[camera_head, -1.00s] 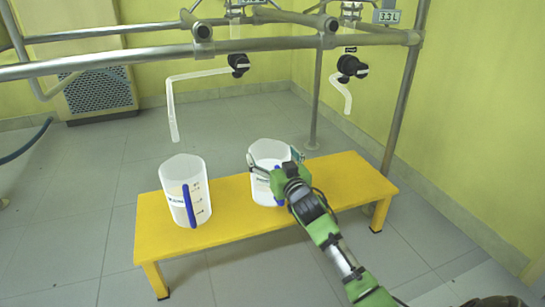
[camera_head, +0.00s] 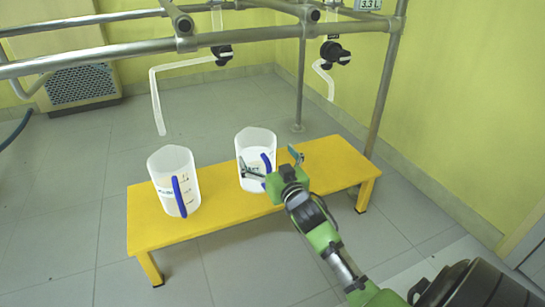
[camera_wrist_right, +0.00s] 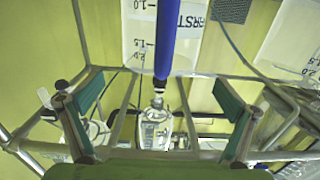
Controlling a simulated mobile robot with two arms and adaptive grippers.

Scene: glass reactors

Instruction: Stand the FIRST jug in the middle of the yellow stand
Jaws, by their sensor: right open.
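A clear white jug with a blue upright handle, the FIRST jug (camera_head: 249,148), stands upright near the middle of the yellow stand (camera_head: 318,166). In the right wrist view its label reads FIRST (camera_wrist_right: 193,45), beside the blue handle. My right gripper (camera_head: 271,160) is open in front of this jug on the handle side. Its two fingers are spread wide to either side of the handle, and nothing is clasped. In the wrist view the open fingers (camera_wrist_right: 160,118) show left and right below the handle. My left gripper is not in view.
A second jug (camera_head: 168,165) with a blue handle stands upright on the stand's left part. Metal pipe rails (camera_head: 120,52) run above and behind. Two black valves with bent white tubes (camera_head: 157,105) hang behind the stand. Its right end is bare.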

